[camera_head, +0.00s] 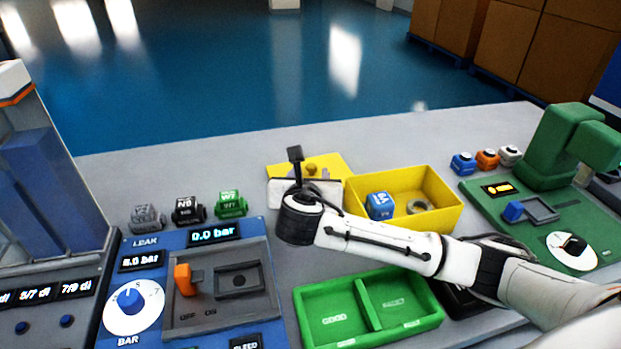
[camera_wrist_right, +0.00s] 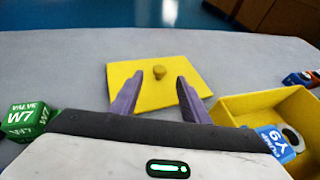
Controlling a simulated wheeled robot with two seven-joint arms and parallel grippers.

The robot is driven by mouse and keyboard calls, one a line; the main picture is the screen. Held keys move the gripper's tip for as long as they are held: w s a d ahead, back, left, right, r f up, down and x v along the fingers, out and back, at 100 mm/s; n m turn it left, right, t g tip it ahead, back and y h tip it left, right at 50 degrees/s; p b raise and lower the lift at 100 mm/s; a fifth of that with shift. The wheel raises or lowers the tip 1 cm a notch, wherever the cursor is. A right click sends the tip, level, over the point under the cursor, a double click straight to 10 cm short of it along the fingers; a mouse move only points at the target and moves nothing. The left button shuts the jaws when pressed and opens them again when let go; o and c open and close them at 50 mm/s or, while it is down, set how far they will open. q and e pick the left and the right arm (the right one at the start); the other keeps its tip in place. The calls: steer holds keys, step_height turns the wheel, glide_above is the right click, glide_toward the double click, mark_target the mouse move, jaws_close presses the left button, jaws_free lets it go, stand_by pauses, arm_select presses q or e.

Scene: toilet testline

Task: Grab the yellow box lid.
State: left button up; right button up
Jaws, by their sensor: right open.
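The yellow box lid (camera_head: 333,163) lies flat on the grey table, left of the open yellow box (camera_head: 446,192). It has a small round knob in its middle. My right gripper is over the near part of the lid and hides some of it in the head view. In the right wrist view the lid (camera_wrist_right: 148,96) shows whole apart from the fingers, and my right gripper (camera_wrist_right: 169,75) is open, with the knob (camera_wrist_right: 159,72) between and just beyond its fingertips. I cannot tell whether the fingers touch the lid. My left gripper is not in view.
The yellow box holds a blue block (camera_head: 379,206) and a ring. Green, black and grey valve blocks (camera_head: 231,203) stand at left behind the blue leak panel (camera_head: 150,268). A green two-part tray (camera_head: 322,320) lies nearer. A green machine (camera_head: 570,150) stands at right.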

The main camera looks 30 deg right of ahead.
mark_target(311, 168)
steer(key=b+x, duration=0.1)
steer(key=x, duration=0.4)
steer(key=shift+w+d+f, duration=0.15)
steer(key=shift+w+d, duration=0.05)
steer(key=shift+w, duration=0.1)
jaws_close()
